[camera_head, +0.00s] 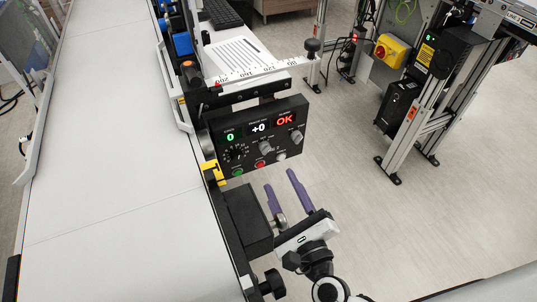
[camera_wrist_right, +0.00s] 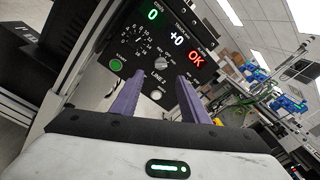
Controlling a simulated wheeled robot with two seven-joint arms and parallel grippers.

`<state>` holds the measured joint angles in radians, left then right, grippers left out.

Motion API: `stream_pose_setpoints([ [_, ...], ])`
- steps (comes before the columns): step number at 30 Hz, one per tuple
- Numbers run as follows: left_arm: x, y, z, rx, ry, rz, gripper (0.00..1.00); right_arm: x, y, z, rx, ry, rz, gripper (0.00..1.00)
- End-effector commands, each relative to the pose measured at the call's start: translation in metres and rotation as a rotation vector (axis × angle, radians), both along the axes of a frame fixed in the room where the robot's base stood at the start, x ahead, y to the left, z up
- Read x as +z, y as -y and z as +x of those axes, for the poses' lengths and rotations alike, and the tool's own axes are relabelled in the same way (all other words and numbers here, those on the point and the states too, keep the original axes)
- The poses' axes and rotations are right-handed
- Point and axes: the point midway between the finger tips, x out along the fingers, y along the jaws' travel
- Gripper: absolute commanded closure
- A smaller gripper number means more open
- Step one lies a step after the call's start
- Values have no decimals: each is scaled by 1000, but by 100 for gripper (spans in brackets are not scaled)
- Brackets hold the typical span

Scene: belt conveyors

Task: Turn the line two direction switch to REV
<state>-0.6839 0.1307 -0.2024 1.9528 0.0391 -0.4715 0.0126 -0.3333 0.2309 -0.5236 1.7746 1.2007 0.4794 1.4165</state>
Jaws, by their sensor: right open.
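The black LINE 2 control panel (camera_head: 222,165) stands at the conveyor's edge, with lit displays reading 0, +0 and OK. Its face also fills the upper middle of the right wrist view (camera_wrist_right: 150,50). A grey switch knob (camera_head: 265,147) sits mid-panel, and it shows in the wrist view (camera_wrist_right: 161,63) just above the gap between my fingers. A second grey knob (camera_head: 297,137) is at the panel's right. The small lettering is too small to read surely. My right gripper (camera_head: 280,179) is open and empty, its purple fingers pointing at the panel from below, apart from it. My left gripper is out of view.
A white conveyor belt (camera_head: 115,150) runs along the left. Green (camera_head: 239,172) and red (camera_head: 260,164) buttons sit low on the panel. A dark box (camera_head: 246,220) lies just left of my right gripper. The floor right of the panel is clear up to a metal stand (camera_head: 389,175).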

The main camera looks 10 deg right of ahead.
Motion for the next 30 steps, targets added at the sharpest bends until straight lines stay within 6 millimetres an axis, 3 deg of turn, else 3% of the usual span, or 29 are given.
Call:
stream_pose_setpoints([
  [18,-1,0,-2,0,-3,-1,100,0,-10,93,-6,2,5,59],
  [30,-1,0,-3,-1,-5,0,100,0,-10,100,-6,1,5,59],
])
